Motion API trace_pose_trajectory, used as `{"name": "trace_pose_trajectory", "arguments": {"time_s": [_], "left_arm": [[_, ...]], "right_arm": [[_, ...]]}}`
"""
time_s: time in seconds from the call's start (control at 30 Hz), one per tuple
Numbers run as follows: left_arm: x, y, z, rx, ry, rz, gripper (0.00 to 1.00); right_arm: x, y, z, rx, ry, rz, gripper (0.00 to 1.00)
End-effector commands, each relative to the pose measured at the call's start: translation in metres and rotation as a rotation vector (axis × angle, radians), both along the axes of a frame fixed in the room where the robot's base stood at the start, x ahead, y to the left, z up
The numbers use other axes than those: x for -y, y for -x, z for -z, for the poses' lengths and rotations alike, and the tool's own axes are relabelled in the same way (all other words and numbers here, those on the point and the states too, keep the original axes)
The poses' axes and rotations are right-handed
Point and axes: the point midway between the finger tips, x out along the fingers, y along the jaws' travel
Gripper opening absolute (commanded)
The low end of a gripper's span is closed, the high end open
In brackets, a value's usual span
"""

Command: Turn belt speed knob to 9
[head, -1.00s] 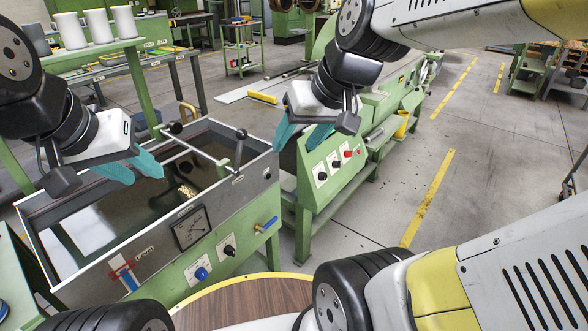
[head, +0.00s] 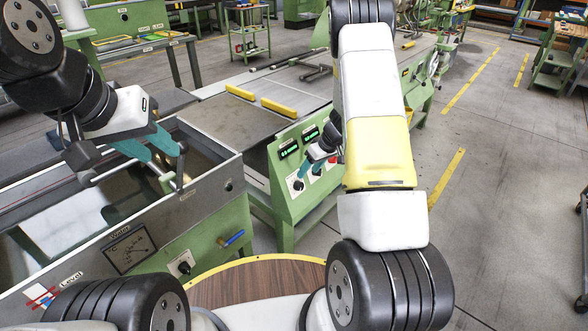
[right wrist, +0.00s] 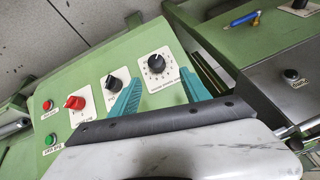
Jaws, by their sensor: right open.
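A green control panel (head: 305,195) shows several knobs in the head view. In the right wrist view it carries a black knob on a large numbered dial (right wrist: 156,63), a smaller black knob (right wrist: 114,83) and a red knob (right wrist: 75,103). Their labels are too small to read, so I cannot tell which is belt speed. My right gripper (right wrist: 160,76) is open, with its teal fingers on either side of the large-dial knob; contact is unclear. In the head view my right gripper (head: 318,152) is partly hidden by my arm. My left gripper (head: 170,155) is open near the tank's crossbar.
The open water tank (head: 215,178) stands left of the panel, with a gauge (head: 130,249) and another knob (head: 181,264) on its front. Open floor (head: 500,190) lies to the right.

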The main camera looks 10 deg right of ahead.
Motion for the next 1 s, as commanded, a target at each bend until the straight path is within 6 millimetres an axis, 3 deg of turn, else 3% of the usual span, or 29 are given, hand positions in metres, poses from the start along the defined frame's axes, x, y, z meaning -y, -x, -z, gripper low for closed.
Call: {"name": "trace_pose_trajectory", "arguments": {"time_s": [0.17, 0.6, 1.0], "left_arm": [[0.000, 0.000, 0.000, 0.000, 0.000, 0.000, 0.36], [0.000, 0.000, 0.000, 0.000, 0.000, 0.000, 0.36], [0.000, 0.000, 0.000, 0.000, 0.000, 0.000, 0.36]], "right_arm": [[0.003, -0.003, 0.025, -0.002, 0.017, -0.016, 0.55], [-0.017, -0.019, 0.082, -0.002, 0.017, -0.016, 0.55], [-0.020, -0.021, 0.089, -0.001, 0.016, -0.014, 0.55]]}}
